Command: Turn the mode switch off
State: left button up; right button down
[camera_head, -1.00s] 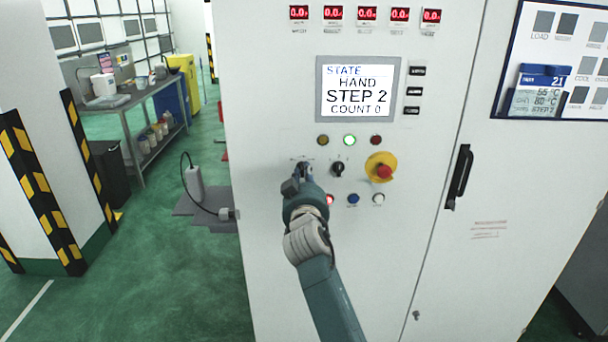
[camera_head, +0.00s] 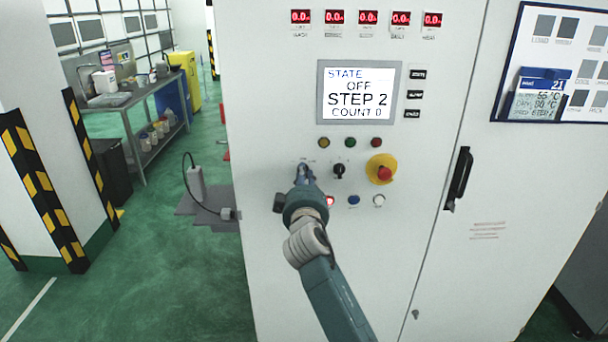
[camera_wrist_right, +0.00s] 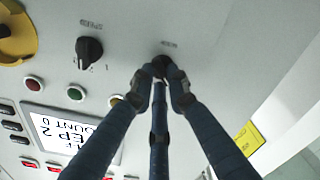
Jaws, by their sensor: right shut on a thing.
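My right gripper (camera_head: 304,172) reaches up to the white control cabinet, left of the black speed knob (camera_head: 339,171). In the right wrist view the right gripper's fingers (camera_wrist_right: 161,80) are closed around a dark knob, the mode switch (camera_wrist_right: 161,62); its label is too blurred to read. The fingers hide most of the switch, and in the head view the gripper covers it. The screen (camera_head: 358,92) reads STATE OFF, STEP 2, COUNT 0. My left gripper is not in view.
The yellow and red emergency button (camera_head: 382,169) sits right of the knobs. Amber, green and red lamps (camera_head: 350,142) above are dark. A lit red button (camera_head: 328,201), a blue one and a white one are below. A black door handle (camera_head: 458,178) is farther right.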

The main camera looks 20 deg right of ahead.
jog(key=shift+d, duration=0.1)
dwell(0.3)
jog(key=c, duration=1.8)
grip_release()
jog(key=shift+o, duration=0.6)
jog(key=shift+w+f, duration=0.1)
jog(key=shift+w, duration=0.05)
jog(key=v, duration=1.2)
